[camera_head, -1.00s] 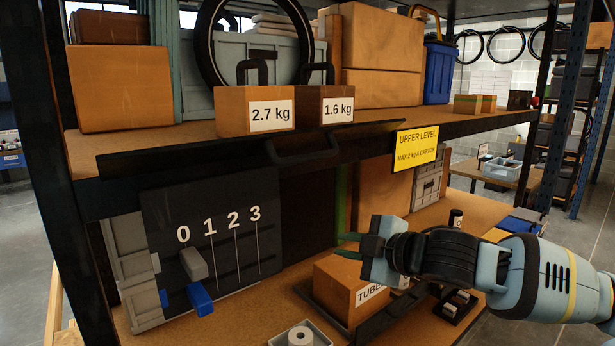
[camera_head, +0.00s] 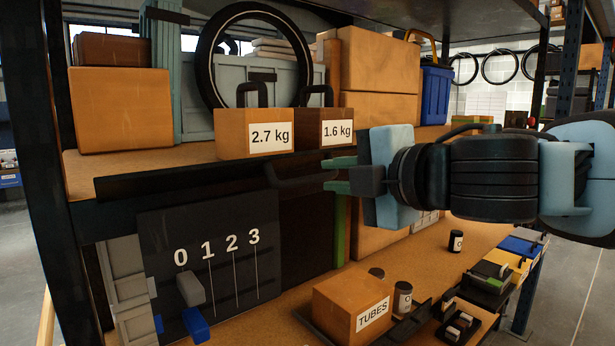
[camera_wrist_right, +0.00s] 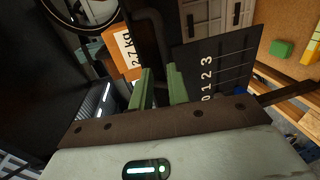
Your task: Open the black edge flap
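The black edge flap (camera_head: 150,183) runs along the front edge of the upper shelf, with a black bar handle (camera_head: 298,183) sticking out near its right end. My right gripper (camera_head: 338,174) comes in from the right at the handle's height. Its two green fingers are apart, and the handle's right end lies close to the fingertips in the head view. In the wrist view the right gripper (camera_wrist_right: 160,75) has a gap between its green fingers, with dark parts beyond them. Whether the handle is between the fingers is unclear. My left gripper is not in view.
Cartons marked 2.7 kg (camera_head: 252,132) and 1.6 kg (camera_head: 325,128) stand on the upper shelf just behind the flap. A black board with 0 to 3 sliders (camera_head: 215,255) hangs below. A TUBES carton (camera_head: 350,305) and small cans stand on the lower shelf.

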